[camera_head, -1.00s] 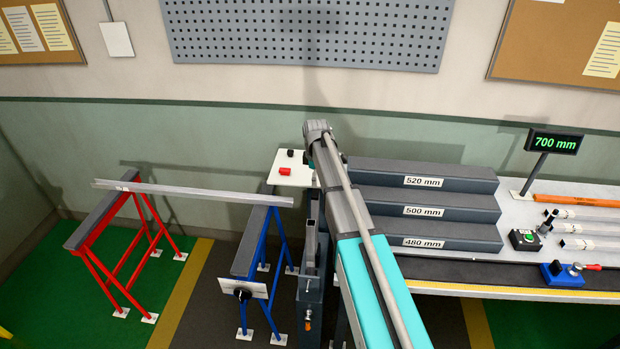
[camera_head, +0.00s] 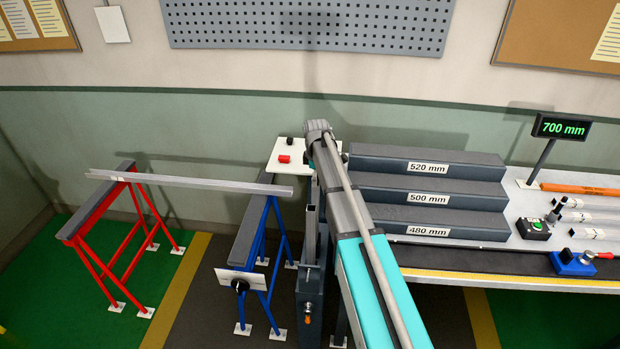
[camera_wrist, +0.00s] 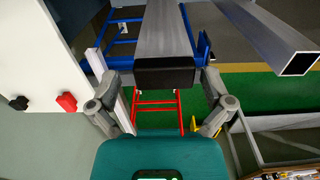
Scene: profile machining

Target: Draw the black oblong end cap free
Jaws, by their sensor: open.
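The black oblong end cap (camera_wrist: 164,71) sits on the near end of a grey metal profile (camera_wrist: 166,30) in the wrist view. My gripper (camera_wrist: 160,88) is open, with one finger to the left and one to the right of the cap. In the head view my arm's end (camera_head: 320,132) stands beside the right end of the long profile (camera_head: 190,181) on the trestles. The fingers and the cap cannot be made out there.
A white board (camera_head: 307,147) carries a red piece (camera_head: 284,159) and a black piece (camera_head: 290,141). It shows close on the left in the wrist view (camera_wrist: 35,60). Blue (camera_head: 245,240) and red (camera_head: 95,210) trestles stand left.

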